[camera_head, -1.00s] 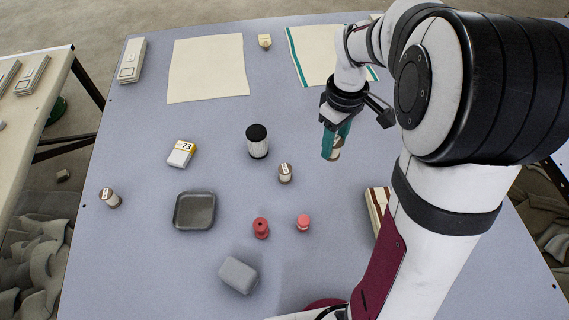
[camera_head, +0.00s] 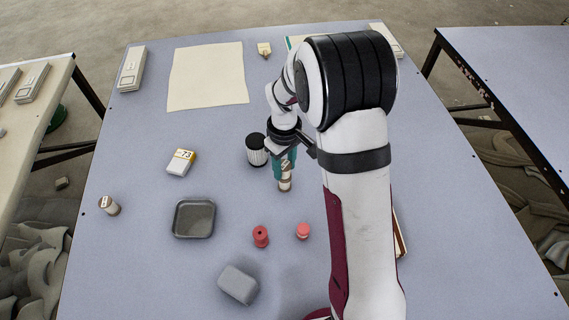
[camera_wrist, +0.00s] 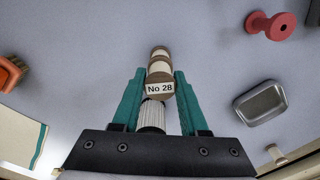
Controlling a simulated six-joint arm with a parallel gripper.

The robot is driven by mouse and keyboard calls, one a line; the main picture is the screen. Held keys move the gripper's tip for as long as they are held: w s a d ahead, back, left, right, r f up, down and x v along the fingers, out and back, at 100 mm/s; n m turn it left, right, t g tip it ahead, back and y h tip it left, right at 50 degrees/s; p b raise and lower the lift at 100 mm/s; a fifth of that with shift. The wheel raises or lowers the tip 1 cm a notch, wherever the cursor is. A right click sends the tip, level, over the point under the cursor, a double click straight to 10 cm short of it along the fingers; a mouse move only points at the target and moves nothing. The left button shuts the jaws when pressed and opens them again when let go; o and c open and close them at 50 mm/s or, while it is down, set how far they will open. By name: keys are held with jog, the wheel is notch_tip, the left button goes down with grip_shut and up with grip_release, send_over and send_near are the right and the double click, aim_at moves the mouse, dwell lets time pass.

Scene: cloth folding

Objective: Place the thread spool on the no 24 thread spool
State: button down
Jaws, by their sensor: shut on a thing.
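My gripper (camera_head: 285,166) has teal fingers and is shut on a cream-and-brown thread spool (camera_wrist: 160,72), held upright with a label reading "No 28". In the wrist view, a second spool (camera_wrist: 160,51) shows just past the held one, in line with it. In the head view, this standing spool (camera_head: 284,186) is directly below the fingers. Its label is not readable, and the gripper and held spool partly hide it. I cannot tell whether the two spools touch. Another labelled spool (camera_head: 109,204) stands at the far left; its number is not readable.
A black-lidded ribbed jar (camera_head: 257,150) stands close beside my gripper.

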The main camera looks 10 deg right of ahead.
aim_at(284, 165)
jog(key=shift+c, duration=2.2)
grip_release()
notch_tip(284, 165, up, 12)
jog(key=s+a+r+m+y, duration=0.1)
jog(key=s+r+m, duration=0.2)
jog(key=s+m, duration=0.9)
jog(key=s, duration=1.5)
jog(key=shift+s+y, duration=0.15)
jog(key=shift+y, duration=0.25)
